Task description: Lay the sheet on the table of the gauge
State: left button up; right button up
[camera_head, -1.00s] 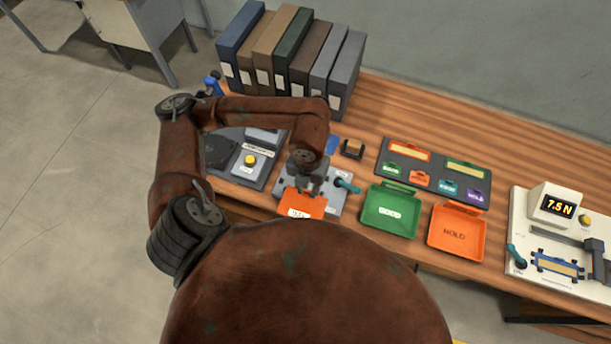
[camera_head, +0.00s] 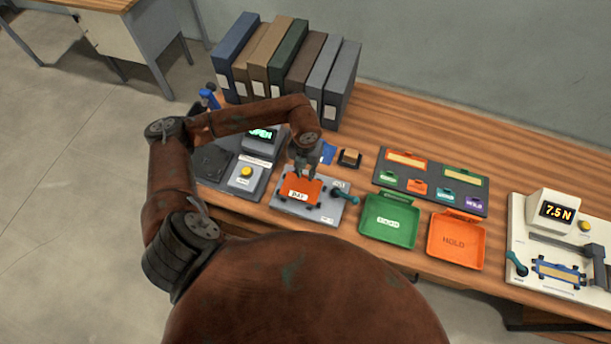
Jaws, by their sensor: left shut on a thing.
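My left gripper (camera_head: 303,173) points down over a grey plate (camera_head: 332,212) with a teal lever. It is shut on a flat orange piece (camera_head: 312,187) with a white label, at the piece's far edge. The piece is over the grey plate; I cannot tell if it touches it. A small blue piece (camera_head: 327,152) lies behind the gripper, partly hidden; I cannot tell which piece is the sheet. Left of the plate is a grey unit (camera_head: 262,143) with a lit green display, a yellow button (camera_head: 246,171) and a dark pad (camera_head: 213,160). My right gripper is not in view.
A green tray (camera_head: 372,237) and an orange HOLD tray (camera_head: 437,251) stand right of the plate. Behind them is a dark rack (camera_head: 468,206) with coloured tags. A white unit (camera_head: 516,221) reading 7.5 N is at far right. Several binders (camera_head: 240,60) stand at the back.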

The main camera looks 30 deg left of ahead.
pick_arm(q)
notch_tip(320, 180, down, 2)
jog(key=shift+s+f, duration=0.1)
jog(key=o, duration=1)
jog(key=shift+c, duration=0.2)
jog(key=shift+f, duration=0.15)
notch_tip(320, 180, up, 8)
jog(key=w, duration=0.1)
jog(key=shift+d+f, duration=0.15)
